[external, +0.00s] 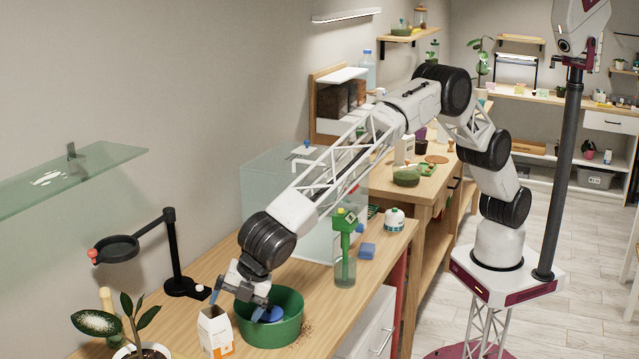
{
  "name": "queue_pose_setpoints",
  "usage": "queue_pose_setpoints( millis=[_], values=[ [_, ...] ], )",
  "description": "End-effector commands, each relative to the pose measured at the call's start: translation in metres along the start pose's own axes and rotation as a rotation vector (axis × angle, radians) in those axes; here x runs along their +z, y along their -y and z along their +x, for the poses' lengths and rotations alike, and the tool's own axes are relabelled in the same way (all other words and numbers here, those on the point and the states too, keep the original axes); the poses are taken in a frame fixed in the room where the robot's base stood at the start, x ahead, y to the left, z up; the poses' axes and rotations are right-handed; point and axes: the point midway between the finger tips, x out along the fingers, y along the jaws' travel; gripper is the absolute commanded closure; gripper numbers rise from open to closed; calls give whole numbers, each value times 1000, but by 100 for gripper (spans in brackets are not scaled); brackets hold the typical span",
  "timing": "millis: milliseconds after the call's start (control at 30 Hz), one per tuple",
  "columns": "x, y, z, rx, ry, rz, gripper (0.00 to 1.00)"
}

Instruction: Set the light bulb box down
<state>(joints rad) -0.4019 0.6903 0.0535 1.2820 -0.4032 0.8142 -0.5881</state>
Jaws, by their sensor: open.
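A small white box with orange on its side (216,333), which looks like the light bulb box, stands upright on the wooden bench at the front, just left of the green pot. My gripper (238,300) is open, low over the box and the pot's left rim. One fingertip is by the top of the box; the other side reaches over the pot. I cannot tell whether a finger touches the box.
A potted plant (128,330) stands at the front left. A black magnifier stand (174,250) is behind the gripper. Crumbs of soil lie right of the pot.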

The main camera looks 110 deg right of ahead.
Motion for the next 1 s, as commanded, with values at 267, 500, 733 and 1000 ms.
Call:
queue_pose_setpoints(
  millis=[267, 500, 733, 1000],
  values=[
    [16, -19, -27, -49, -306, 478, 4],
    [30, -38, -46, -66, -456, 759, 4],
    [42, -51, -57, -70, -536, 928, 4],
    [41, -33, -20, -71, -535, 927, 4]
  ],
)
